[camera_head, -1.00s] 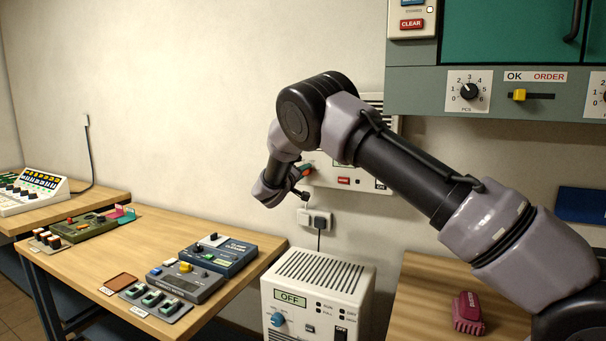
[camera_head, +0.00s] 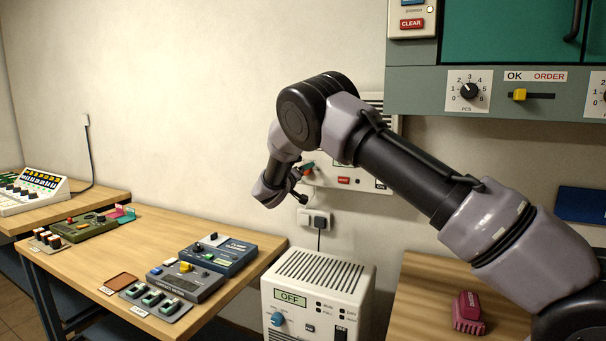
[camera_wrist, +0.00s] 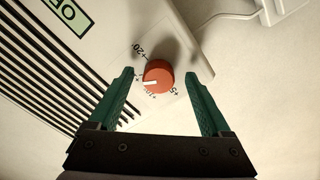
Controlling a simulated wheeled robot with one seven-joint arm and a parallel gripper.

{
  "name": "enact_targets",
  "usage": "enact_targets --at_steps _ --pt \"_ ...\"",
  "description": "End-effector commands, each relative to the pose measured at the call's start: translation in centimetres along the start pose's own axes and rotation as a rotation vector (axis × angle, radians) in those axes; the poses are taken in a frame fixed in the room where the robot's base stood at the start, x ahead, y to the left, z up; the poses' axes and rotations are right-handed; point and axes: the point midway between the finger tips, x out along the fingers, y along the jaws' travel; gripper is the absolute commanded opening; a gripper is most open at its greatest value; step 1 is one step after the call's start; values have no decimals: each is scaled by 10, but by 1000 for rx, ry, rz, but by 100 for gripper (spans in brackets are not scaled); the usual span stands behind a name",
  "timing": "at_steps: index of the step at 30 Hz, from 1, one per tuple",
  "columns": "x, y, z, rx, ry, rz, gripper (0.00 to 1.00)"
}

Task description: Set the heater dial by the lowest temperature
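An orange-red dial (camera_wrist: 158,76) with a white pointer mark shows in the wrist view. It sits on a pale wall heater panel (camera_wrist: 130,22) printed with numbers such as +20 and +5 around the dial. A green display (camera_wrist: 72,16) on the panel reads partly "OF". My gripper (camera_wrist: 160,80) is open, with its green fingers on either side of the dial and gaps visible. In the head view the wall heater (camera_head: 343,181) is partly hidden by my arm, and my gripper (camera_head: 303,186) is small at its left end.
A white floor unit (camera_head: 345,285) with a blue dial and an OFF display stands below. A wooden table (camera_head: 80,270) at left holds a battery tester (camera_head: 185,283) and a clamp device (camera_head: 222,255). A socket (camera_head: 318,218) is under the heater. A cabinet (camera_head: 420,92) hangs upper right.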

Motion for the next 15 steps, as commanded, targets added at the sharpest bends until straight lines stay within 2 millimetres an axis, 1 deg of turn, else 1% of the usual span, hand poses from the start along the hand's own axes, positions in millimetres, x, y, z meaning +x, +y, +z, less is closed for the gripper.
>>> enact_targets --at_steps 6,9,11,14,15 --pt "0 1 -1 1 1 1 81" --pt "-3 1 -2 1 2 0 81" --pt "-9 0 -2 1 3 -1 81" --pt "-25 0 -3 1 4 -2 81" --pt "-33 0 -2 0 3 -2 81"
